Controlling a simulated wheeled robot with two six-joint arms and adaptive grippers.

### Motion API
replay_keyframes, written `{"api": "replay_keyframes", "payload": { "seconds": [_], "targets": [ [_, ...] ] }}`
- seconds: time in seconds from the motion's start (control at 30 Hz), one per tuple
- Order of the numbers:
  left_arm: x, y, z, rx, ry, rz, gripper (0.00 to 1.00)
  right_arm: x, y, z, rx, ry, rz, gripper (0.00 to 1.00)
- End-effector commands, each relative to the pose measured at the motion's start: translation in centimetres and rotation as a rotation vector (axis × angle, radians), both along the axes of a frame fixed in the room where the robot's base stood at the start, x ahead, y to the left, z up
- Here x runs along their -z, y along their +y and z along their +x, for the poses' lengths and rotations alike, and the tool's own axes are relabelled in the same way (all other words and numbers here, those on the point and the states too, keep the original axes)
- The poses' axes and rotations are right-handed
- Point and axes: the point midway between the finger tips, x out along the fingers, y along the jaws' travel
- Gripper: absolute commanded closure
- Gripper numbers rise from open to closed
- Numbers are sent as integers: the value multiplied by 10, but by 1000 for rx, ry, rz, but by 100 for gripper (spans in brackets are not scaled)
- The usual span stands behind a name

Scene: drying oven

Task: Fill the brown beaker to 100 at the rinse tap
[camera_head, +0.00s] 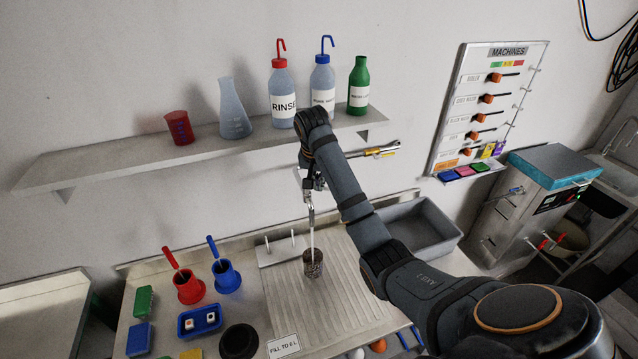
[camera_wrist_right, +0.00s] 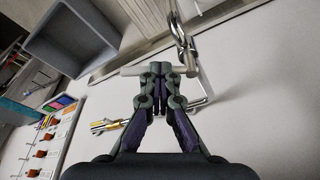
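The brown beaker (camera_head: 313,265) stands upright on the ribbed drainboard below the tap spout (camera_head: 311,213). A pale stream runs from the spout down into it. The beaker's level and markings are too small to read. My right gripper (camera_head: 313,182) is up at the top of the tap, and my arm partly hides it. In the right wrist view the gripper (camera_wrist_right: 161,72) has its fingertips together against a grey bar (camera_wrist_right: 130,71) of the tap, which lies across beyond them. The curved metal spout (camera_wrist_right: 183,35) shows beside it. My left gripper is not in view.
A grey basin (camera_head: 425,232) lies right of the drainboard (camera_head: 345,315). Red (camera_head: 188,288) and blue (camera_head: 227,277) mugs stand left. The shelf (camera_head: 130,162) above holds a red beaker, a flask and bottles. A sign reading "FILL TO 6 L" (camera_head: 284,346) lies in front.

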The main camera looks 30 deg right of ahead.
Motion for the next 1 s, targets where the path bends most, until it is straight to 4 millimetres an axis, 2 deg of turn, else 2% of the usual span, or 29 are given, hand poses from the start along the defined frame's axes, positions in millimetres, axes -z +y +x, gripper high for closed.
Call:
{"api": "replay_keyframes", "payload": {
  "seconds": [0.03, 0.4, 0.6, 1.0],
  "targets": [
    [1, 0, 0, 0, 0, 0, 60, 7, 2, -2, -2, 15, 6, 100],
    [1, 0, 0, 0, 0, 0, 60, 7, 1, -2, -2, 15, 6, 100],
    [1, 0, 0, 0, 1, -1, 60, 7, -5, 1, -175, 15, 6, 100],
    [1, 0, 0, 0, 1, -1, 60, 7, -5, 2, -180, 15, 5, 100]
  ]
}}
